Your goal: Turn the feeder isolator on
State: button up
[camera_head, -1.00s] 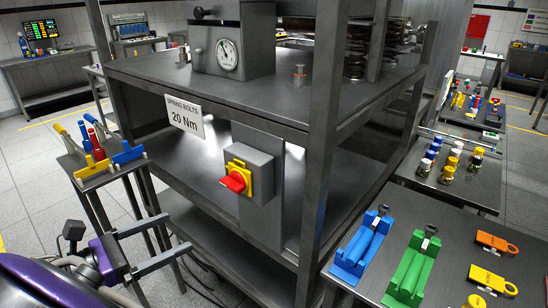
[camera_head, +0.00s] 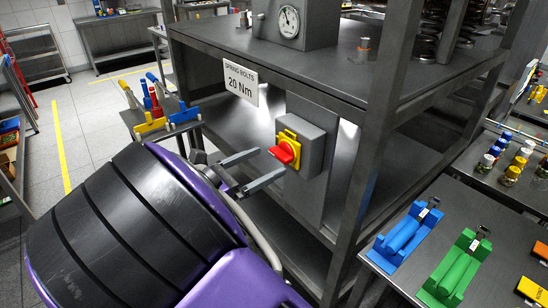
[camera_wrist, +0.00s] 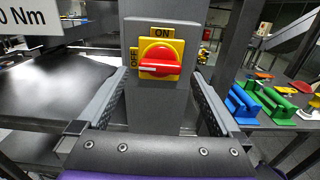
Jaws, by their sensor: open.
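The feeder isolator is a grey box (camera_head: 318,146) with a yellow plate (camera_head: 292,135) and a red rotary handle (camera_head: 285,151), fixed to a grey panel under the bench top. In the wrist view the red handle (camera_wrist: 158,66) lies horizontal, its white mark toward the OFF label (camera_wrist: 134,58) at the left. The ON label (camera_wrist: 161,32) is at the top of the plate. My gripper (camera_head: 268,163) is open and empty, its fingers reaching toward the handle. In the wrist view, the fingers (camera_wrist: 158,82) stand either side of the handle, apart from it.
A "Spring bolts 20 Nm" sign (camera_head: 241,83) hangs on the bench edge, left of the isolator. A steel bench post (camera_head: 376,160) stands to the right. A side table with blue (camera_head: 407,236) and green (camera_head: 455,268) holders is at the lower right. A small tool stand (camera_head: 160,121) is at the left.

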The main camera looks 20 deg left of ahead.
aim_at(276, 157)
jog(key=shift+x, duration=1.8)
jog(key=c, duration=1.2)
jog(key=shift+c, duration=0.2)
